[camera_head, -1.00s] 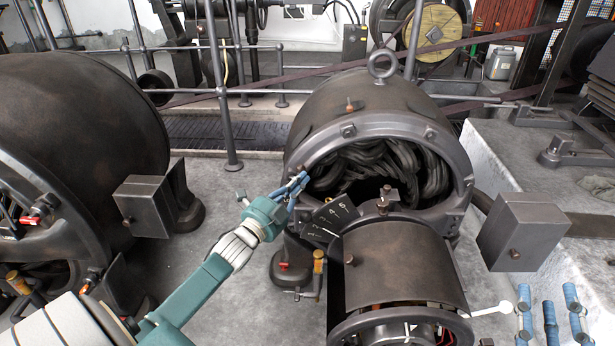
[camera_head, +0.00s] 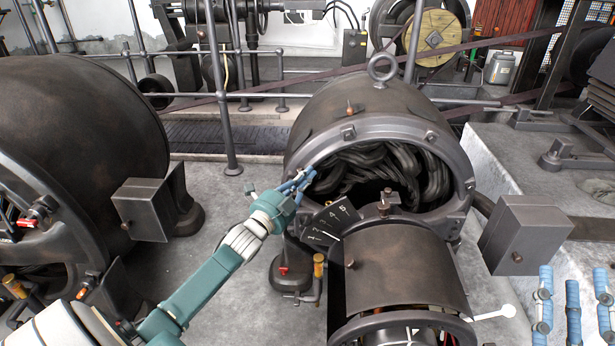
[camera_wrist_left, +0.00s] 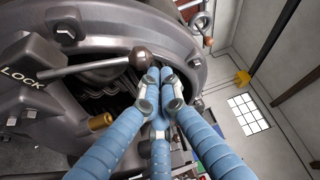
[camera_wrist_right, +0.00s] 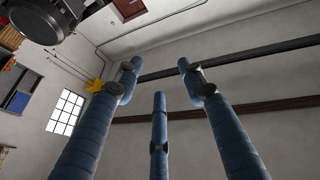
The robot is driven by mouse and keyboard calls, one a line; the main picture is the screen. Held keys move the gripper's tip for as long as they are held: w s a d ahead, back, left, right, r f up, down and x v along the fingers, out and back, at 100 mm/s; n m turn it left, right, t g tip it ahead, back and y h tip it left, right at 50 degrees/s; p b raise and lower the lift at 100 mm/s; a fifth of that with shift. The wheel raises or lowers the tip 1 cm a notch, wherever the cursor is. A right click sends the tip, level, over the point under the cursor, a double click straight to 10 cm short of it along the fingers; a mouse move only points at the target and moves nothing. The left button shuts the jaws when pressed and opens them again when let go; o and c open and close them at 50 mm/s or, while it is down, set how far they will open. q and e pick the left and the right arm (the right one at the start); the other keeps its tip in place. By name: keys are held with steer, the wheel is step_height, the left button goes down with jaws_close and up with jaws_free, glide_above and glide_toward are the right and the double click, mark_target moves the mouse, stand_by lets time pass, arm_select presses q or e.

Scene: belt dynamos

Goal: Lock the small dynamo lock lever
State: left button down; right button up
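The small dynamo (camera_head: 350,110) stands right of centre in the head view, its front opening showing dark coils. In the left wrist view, its lock lever is a thin metal rod with a dark round knob (camera_wrist_left: 143,60). A block marked LOCK (camera_wrist_left: 22,75) is at the rod's left end. My left gripper (camera_head: 306,177) is at the left rim of the opening. In its wrist view, its fingers (camera_wrist_left: 160,88) are drawn together just beside and below the knob; touching cannot be told. My right gripper (camera_head: 573,280) is empty at the lower right, its fingers (camera_wrist_right: 159,75) spread.
A numbered dial plate (camera_head: 328,222) sits just below my left gripper. A larger dynamo (camera_head: 80,130) fills the left side. A grey box (camera_head: 525,235) juts out at the right, near my right gripper. A railing post (camera_head: 228,100) and belts are behind.

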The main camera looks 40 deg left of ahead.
arm_select(q)
steer(key=shift+s+a, duration=0.15)
steer(key=shift+a, duration=0.1)
